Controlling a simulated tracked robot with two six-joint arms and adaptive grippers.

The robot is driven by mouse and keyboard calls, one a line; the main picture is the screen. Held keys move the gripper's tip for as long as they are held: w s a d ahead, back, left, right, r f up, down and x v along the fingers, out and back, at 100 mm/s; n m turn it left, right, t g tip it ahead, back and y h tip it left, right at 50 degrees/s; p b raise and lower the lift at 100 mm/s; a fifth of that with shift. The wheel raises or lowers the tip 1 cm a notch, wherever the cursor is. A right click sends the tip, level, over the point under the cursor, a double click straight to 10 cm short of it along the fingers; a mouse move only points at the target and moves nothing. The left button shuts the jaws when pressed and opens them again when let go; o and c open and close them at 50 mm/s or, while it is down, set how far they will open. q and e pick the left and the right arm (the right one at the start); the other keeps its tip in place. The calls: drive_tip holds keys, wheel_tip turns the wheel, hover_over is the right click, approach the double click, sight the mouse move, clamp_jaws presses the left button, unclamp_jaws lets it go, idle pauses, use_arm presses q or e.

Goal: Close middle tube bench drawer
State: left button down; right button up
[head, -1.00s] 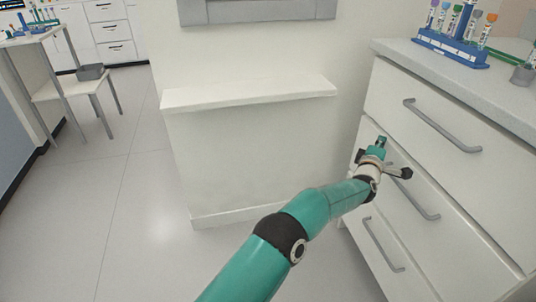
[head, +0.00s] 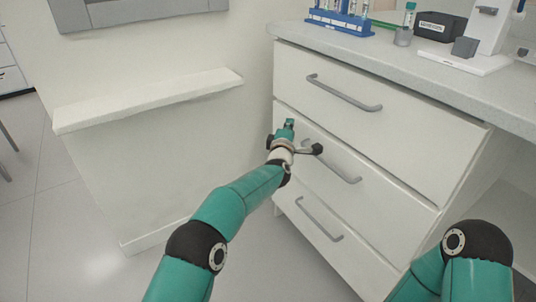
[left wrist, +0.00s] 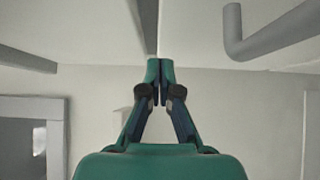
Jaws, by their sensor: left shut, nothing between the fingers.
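The tube bench's middle drawer (head: 395,183) shows in the head view as a pale front with a grey bar handle (head: 345,172). Its front seems to stand slightly out from the drawer above, but the gap is hard to judge. My left gripper (head: 290,124) is at the left part of this drawer front, left of the handle. In the left wrist view its fingertips (left wrist: 160,64) are together with nothing between them. Whether they touch the drawer front I cannot tell. My right gripper is out of view; only part of my right arm shows at the lower right.
The top drawer (head: 400,120) and bottom drawer (head: 335,250) look closed. A wall with a white ledge (head: 150,98) is on the left.

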use_arm(q)
drive_tip(key=s+a, duration=0.4)
drive_tip(key=s, duration=0.6)
drive_tip(key=a+f+n+g+y+p, duration=0.1)
drive_tip(key=a+f+n+g+y, duration=0.15)
drive_tip(key=a+f, duration=0.75)
drive_tip(key=s+a+f+m+g, duration=0.2)
drive_tip(key=s+a+f+g, duration=0.15)
drive_tip(key=s+f, duration=0.45)
drive_tip(key=s+a+f+m+g, duration=0.2)
drive_tip(key=s+a+f, duration=0.3)
drive_tip(key=f, duration=0.6)
drive_tip(key=s+d+f+m+g+h+p, duration=0.1)
drive_tip(key=s+f+m+g, duration=0.25)
drive_tip(key=s, duration=0.65)
drive_tip(key=s+d+f+m+g+h, duration=0.1)
drive_tip(key=s+f+m+g, duration=0.3)
drive_tip(key=s, duration=0.7)
drive_tip(key=s+d+m+g+h, duration=0.1)
drive_tip(key=s+d+m, duration=0.25)
drive_tip(key=s, duration=0.55)
wheel_tip(320, 180, up, 37)
drive_tip(key=m+p, duration=0.1)
drive_tip(key=p, duration=3.7)
drive_tip(key=shift+a+r, duration=0.2)
drive_tip(key=shift+a, duration=0.15)
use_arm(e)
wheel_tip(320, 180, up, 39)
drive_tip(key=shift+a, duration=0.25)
